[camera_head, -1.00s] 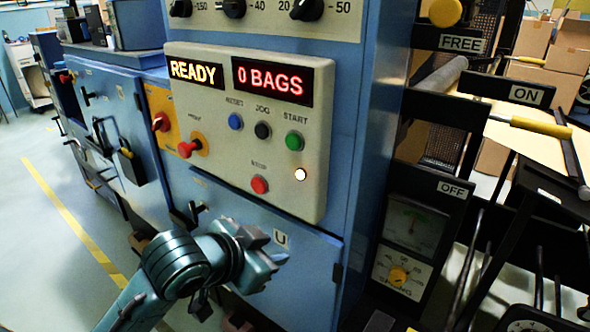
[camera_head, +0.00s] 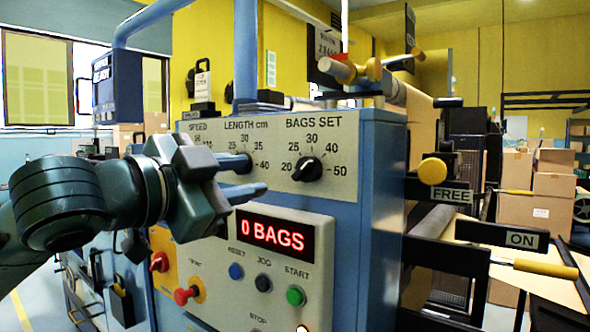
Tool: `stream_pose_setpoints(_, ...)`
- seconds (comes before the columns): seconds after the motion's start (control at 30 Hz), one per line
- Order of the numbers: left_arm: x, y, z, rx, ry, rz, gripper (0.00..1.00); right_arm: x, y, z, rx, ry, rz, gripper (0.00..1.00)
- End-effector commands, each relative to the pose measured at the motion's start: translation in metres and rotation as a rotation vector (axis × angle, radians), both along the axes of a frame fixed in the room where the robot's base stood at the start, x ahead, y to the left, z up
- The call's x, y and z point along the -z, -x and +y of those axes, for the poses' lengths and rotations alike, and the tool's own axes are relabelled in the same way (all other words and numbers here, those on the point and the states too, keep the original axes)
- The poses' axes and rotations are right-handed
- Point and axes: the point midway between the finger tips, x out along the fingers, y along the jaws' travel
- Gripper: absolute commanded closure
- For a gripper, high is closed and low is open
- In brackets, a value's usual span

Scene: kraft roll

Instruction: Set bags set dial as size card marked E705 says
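The bags set dial (camera_head: 307,170) is a black knob on the upper pale panel of the blue machine, with a scale from 20 to 50 around it. Its exact setting is too small to read. My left gripper (camera_head: 247,178) is in front of the panel, left of the dial and apart from it. Its fingers point right, look spread and hold nothing. It partly covers the length dial (camera_head: 243,161). No card marked E705 is readable. A small white card (camera_head: 327,42) hangs at the top, its text unclear. My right gripper is out of view.
The display (camera_head: 271,236) reads 0 BAGS, above blue, black and green buttons. Red knobs (camera_head: 187,295) sit at lower left. Yellow-ended levers (camera_head: 433,171) and rollers jut out at right by the FREE and ON signs. Cardboard boxes (camera_head: 536,200) stand behind.

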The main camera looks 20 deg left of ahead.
Motion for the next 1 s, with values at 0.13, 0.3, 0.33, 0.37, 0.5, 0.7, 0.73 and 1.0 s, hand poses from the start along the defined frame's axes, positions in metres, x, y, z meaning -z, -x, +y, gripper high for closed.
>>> stream_pose_setpoints(0.13, -0.001, -0.027, -0.011, 0.002, 0.001, 0.004, 0.66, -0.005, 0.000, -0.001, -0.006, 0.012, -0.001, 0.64)
stream_pose_setpoints(0.3, -0.001, -0.062, -0.024, 0.001, 0.000, 0.003, 0.66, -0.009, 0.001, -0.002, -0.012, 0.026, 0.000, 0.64)
stream_pose_setpoints(0.33, -0.001, -0.067, -0.026, 0.002, 0.000, 0.002, 0.66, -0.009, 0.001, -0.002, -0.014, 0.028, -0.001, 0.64)
stream_pose_setpoints(0.37, -0.001, -0.073, -0.028, 0.001, 0.001, 0.003, 0.66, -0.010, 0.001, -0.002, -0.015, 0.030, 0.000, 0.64)
stream_pose_setpoints(0.5, -0.001, -0.093, -0.035, 0.000, 0.000, 0.001, 0.66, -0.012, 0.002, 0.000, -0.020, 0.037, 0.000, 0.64)
stream_pose_setpoints(0.7, 0.000, -0.109, -0.040, 0.000, -0.002, -0.001, 0.66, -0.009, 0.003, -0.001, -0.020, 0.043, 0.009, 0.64)
stream_pose_setpoints(0.73, 0.000, -0.110, -0.040, 0.000, -0.002, -0.001, 0.66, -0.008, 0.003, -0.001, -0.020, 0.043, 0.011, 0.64)
stream_pose_setpoints(1.0, 0.000, -0.111, -0.041, 0.000, -0.002, -0.001, 0.66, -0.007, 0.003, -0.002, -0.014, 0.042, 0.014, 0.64)
